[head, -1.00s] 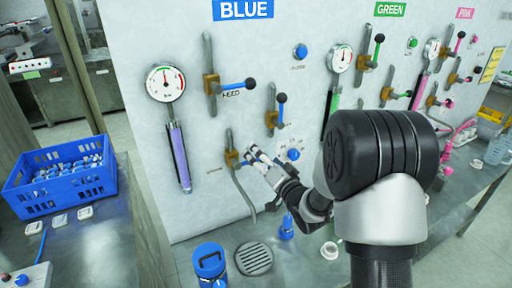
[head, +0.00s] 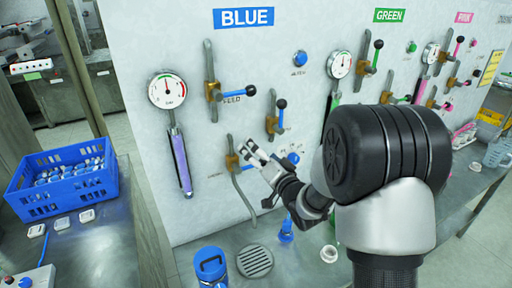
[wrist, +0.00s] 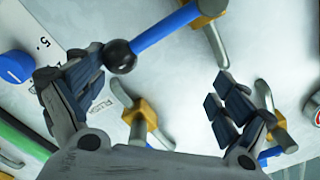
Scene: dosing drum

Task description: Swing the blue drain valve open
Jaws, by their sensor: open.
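The drain valve (head: 232,163) is the lowest brass valve under the BLUE sign. Its blue lever (wrist: 165,28) runs sideways from the brass body to a black ball knob (wrist: 120,57), seen large in the wrist view. In the head view my gripper hides most of that lever. My gripper (head: 246,153) is open just right of the valve body. In the wrist view my gripper (wrist: 158,85) has its fingers wide apart. The black knob overlaps the left fingertip, and I cannot tell whether they touch. The right finger is clear of the lever.
The flush valve (head: 273,124) and feed valve (head: 214,92) sit above on the panel, with levers sticking out. A blue dial (wrist: 15,65) lies near the left finger. A blue canister (head: 210,265) and round drain grate (head: 254,260) are below.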

